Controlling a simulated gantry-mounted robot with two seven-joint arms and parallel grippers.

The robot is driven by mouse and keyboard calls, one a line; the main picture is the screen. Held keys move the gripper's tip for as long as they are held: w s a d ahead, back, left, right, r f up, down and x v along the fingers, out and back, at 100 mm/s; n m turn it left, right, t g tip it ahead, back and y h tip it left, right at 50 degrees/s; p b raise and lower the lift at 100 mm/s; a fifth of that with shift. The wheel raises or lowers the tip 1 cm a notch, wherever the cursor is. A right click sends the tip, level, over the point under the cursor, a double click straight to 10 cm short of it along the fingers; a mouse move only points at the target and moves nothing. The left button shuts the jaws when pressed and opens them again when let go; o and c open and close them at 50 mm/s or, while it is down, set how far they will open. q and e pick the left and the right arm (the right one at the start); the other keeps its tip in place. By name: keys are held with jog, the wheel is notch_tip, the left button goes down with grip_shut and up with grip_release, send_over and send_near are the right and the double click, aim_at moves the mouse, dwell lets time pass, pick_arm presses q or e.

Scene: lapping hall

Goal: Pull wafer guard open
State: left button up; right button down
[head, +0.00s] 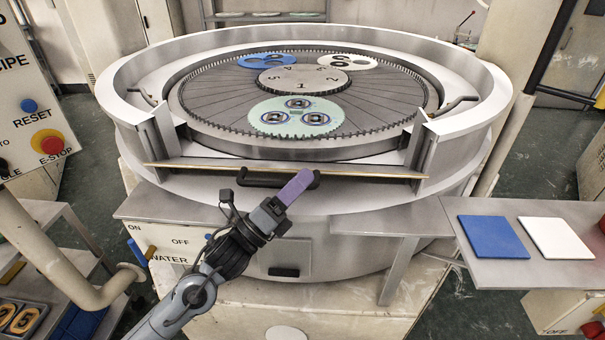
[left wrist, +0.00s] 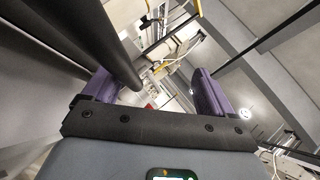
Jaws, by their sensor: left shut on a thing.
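The wafer guard (head: 370,172) is the low panel across the front opening of the round lapping machine, between two upright side posts. Its black bar handle (head: 257,181) sticks out from the middle of the front. My left gripper (head: 296,187) has its purple finger at the right part of this handle and is shut on it. The finger hides part of the bar. In the left wrist view, the dark handle bar (left wrist: 110,45) runs between the purple fingers of the left gripper (left wrist: 157,92), close to the left one. My right gripper is not in view.
Behind the guard is the toothed lapping plate (head: 210,105) with blue, white and green carriers. A side shelf (head: 480,267) at right holds a blue pad (head: 492,237) and a white pad (head: 556,238). A pipe (head: 40,245) stands at left.

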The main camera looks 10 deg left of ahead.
pick_arm(q)
jog(key=shift+s+a+r+h, duration=0.15)
jog(key=shift+s+a+h, duration=0.15)
jog(key=shift+s+a, duration=0.15)
jog(key=shift+c, duration=0.2)
jog(key=shift+s+a+f+b, duration=0.3)
jog(key=shift+a+b, duration=0.15)
jog(key=shift+a, duration=0.1)
jog(key=shift+c, duration=1.4)
jog(key=shift+s+a+f, duration=0.15)
jog(key=shift+a+f, duration=0.15)
jog(key=shift+a, duration=0.15)
jog(key=shift+c, duration=0.2)
jog(key=shift+s+a+f+b, duration=0.35)
jog(key=shift+a+f+b, duration=0.1)
jog(key=shift+a+f, duration=0.15)
jog(key=shift+s+a+f+b, duration=0.4)
jog(key=shift+a+f, duration=0.15)
jog(key=shift+f, duration=0.1)
jog(key=shift+s+a+f+b, duration=0.3)
jog(key=shift+a+f+b, duration=0.15)
jog(key=shift+a+f, duration=0.15)
